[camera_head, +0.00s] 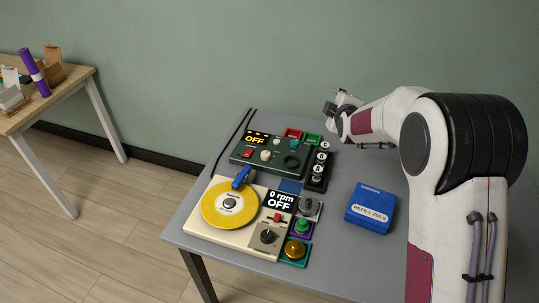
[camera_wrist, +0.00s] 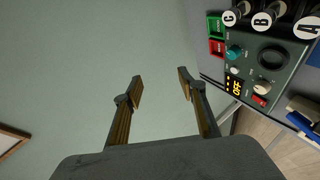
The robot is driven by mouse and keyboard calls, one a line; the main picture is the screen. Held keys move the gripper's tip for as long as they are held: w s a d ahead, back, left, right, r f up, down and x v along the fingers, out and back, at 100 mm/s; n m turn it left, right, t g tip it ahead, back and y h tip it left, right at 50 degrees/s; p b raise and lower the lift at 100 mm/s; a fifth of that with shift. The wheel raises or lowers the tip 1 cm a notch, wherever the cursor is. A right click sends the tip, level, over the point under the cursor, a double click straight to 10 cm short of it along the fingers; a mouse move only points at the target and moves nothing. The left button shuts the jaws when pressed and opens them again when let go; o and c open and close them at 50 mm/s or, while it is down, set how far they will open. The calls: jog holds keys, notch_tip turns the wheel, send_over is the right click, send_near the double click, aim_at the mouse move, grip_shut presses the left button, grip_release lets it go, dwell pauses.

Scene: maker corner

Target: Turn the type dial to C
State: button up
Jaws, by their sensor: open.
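A dark green control box (camera_head: 250,146) with an "OFF" display stands at the back of the grey table. It also shows tilted at the right of the wrist view (camera_wrist: 288,73). It carries a teal knob (camera_wrist: 235,52), a cream knob (camera_wrist: 263,87) and a black round recess (camera_wrist: 273,57). I cannot read which is the type dial or where it points. White discs marked C (camera_wrist: 229,17), B (camera_wrist: 262,20) and A (camera_wrist: 306,27) top a black rack beside the box. My gripper (camera_wrist: 160,84) is open and empty, raised above the table's back, away from the box.
A cream turntable unit with a yellow disc (camera_head: 216,212) stands in front of the box, with several coloured button blocks beside it. A blue refill box (camera_head: 371,208) is at the right. Red (camera_head: 293,133) and green (camera_head: 313,139) trays lie behind the box. A wall is behind the table.

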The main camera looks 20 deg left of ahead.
jog(key=a+r+n+y, duration=0.4)
jog(key=a+n, duration=0.2)
jog(key=n, duration=0.7)
jog(key=shift+s+a+f+n+g+y, duration=1.95)
jog(key=shift+s+a+n+g, duration=1.25)
jog(key=shift+n, duration=5.5)
send_near(267, 154)
jog(key=shift+w+a+f, duration=0.25)
jog(key=shift+a, duration=0.1)
jog(key=shift+x, duration=3.85)
